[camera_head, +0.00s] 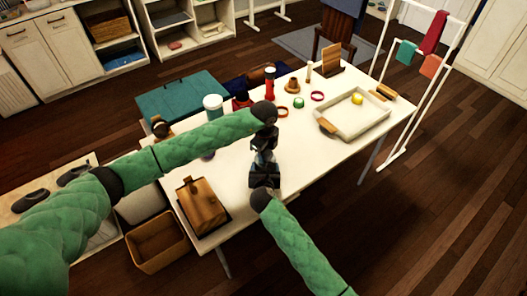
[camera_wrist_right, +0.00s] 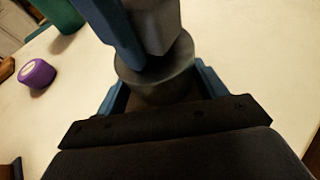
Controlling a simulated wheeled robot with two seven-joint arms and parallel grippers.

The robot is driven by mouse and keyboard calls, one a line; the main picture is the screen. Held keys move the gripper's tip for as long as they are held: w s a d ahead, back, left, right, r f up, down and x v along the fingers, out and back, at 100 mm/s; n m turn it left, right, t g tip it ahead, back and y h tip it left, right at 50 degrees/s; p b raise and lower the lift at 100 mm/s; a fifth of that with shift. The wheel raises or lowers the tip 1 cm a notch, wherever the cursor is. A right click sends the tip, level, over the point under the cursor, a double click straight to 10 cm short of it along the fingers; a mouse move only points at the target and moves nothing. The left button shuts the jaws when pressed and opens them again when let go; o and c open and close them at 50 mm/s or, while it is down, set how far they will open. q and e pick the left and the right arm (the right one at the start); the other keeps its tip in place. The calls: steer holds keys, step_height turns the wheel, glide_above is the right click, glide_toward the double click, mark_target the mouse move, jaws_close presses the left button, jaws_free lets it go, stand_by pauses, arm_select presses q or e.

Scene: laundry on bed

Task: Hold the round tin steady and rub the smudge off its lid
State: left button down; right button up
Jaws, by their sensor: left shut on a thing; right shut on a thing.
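In the right wrist view a dark grey round tin (camera_wrist_right: 155,78) sits between the blue fingers of my right gripper (camera_wrist_right: 160,95), which is shut on it. My left gripper (camera_wrist_right: 128,40) comes down from above onto the tin's lid. One blue finger shows beside a grey piece (camera_wrist_right: 157,22) that it appears to hold; the piece meets or nearly meets the lid. In the head view my left gripper (camera_head: 264,150) is right above my right gripper (camera_head: 263,172) over the white table (camera_head: 235,205). The tin is mostly hidden there. I cannot make out the smudge.
A purple round item (camera_wrist_right: 37,74) stands left of the tin. A wooden piece (camera_head: 203,203) lies at the table's near left. A white tray (camera_head: 378,124) with a yellow ball (camera_head: 357,99) is on the right. Several small items line the back. The table's near right is clear.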

arm_select(q)
steer(key=shift+s+d+f, duration=0.1)
steer(key=shift+s+d, duration=0.3)
steer(key=shift+s, duration=0.2)
steer(key=shift+s+d+f, duration=0.1)
steer(key=shift+s+d, duration=0.3)
steer(key=shift+s, duration=0.2)
steer(key=shift+s+a, duration=0.1)
steer(key=shift+s, duration=0.05)
steer(key=shift+w+a+f, duration=0.1)
steer(key=shift+w+a, duration=0.55)
steer(key=shift+w, duration=0.1)
steer(key=shift+w+a, duration=0.65)
steer(key=shift+w, duration=0.35)
steer(key=shift+w+a, duration=0.6)
steer(key=shift+w, duration=0.4)
steer(key=shift+s+d, duration=0.1)
steer(key=shift+s+d, duration=0.5)
steer(key=shift+s, duration=0.25)
steer(key=shift+s+d, duration=0.5)
steer(key=shift+s, duration=0.2)
steer(key=shift+s+d, duration=0.4)
steer(key=shift+s, duration=0.25)
steer(key=shift+s+d, duration=0.4)
steer(key=shift+s, duration=0.25)
